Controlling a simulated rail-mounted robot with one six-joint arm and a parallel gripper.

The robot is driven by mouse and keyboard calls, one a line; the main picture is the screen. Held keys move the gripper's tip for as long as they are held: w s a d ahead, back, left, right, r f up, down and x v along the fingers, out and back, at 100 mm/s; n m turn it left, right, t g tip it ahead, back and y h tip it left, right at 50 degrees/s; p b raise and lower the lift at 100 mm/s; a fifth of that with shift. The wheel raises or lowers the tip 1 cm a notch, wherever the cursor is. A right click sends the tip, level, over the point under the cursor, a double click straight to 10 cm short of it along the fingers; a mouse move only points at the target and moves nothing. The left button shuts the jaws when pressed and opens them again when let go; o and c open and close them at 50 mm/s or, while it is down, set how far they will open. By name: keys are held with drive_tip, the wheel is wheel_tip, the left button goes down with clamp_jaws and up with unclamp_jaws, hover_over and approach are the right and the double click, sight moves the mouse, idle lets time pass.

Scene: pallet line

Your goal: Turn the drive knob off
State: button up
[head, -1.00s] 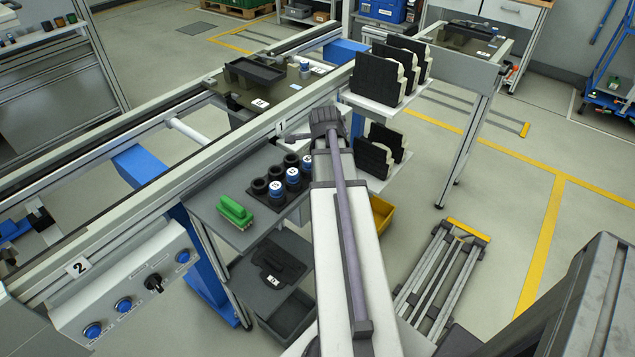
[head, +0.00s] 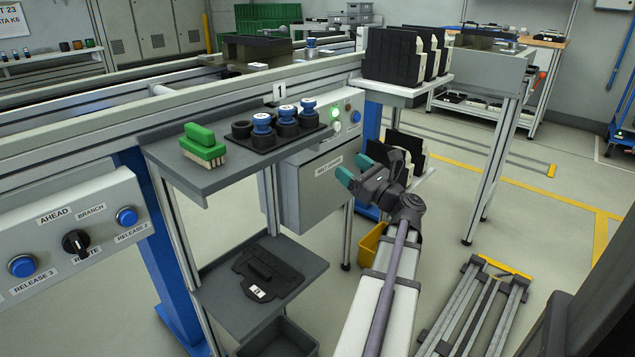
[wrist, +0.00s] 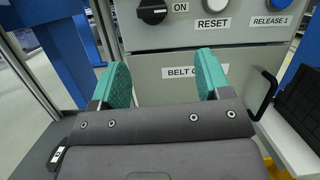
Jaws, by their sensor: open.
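The black drive knob (wrist: 153,11) is at the top of the wrist view, on the grey control panel (wrist: 142,37). Its white mark lies about level, and the word ON is to its right; the top of the knob is cut off. I cannot make the knob out clearly in the head view. My gripper (head: 356,168) is open, its green fingers in front of the belt control box. In the wrist view my gripper (wrist: 160,70) shows nothing between its fingers, apart from the knob and below it.
A white RESET button (wrist: 216,5) and a blue RELEASE 1 button (wrist: 271,7) sit right of the knob. A green lamp (head: 334,112) is lit. A shelf with a green brush (head: 204,147) is left. Black-and-white parts (head: 402,55) stand on a right-hand shelf.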

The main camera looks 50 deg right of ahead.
sight(321, 143)
drive_tip(key=shift+m+t+y, duration=0.3)
drive_tip(key=shift+m+t, duration=0.1)
drive_tip(key=shift+t, duration=0.3)
drive_tip(key=p+x, duration=0.1)
drive_tip(key=x, duration=0.2)
drive_tip(key=p+x, duration=0.2)
drive_tip(key=x, duration=0.1)
drive_tip(key=p+x, duration=0.1)
drive_tip(key=x, duration=0.3)
drive_tip(key=shift+a, duration=0.35)
drive_tip(key=shift+c, duration=0.5)
drive_tip(key=c, duration=0.8)
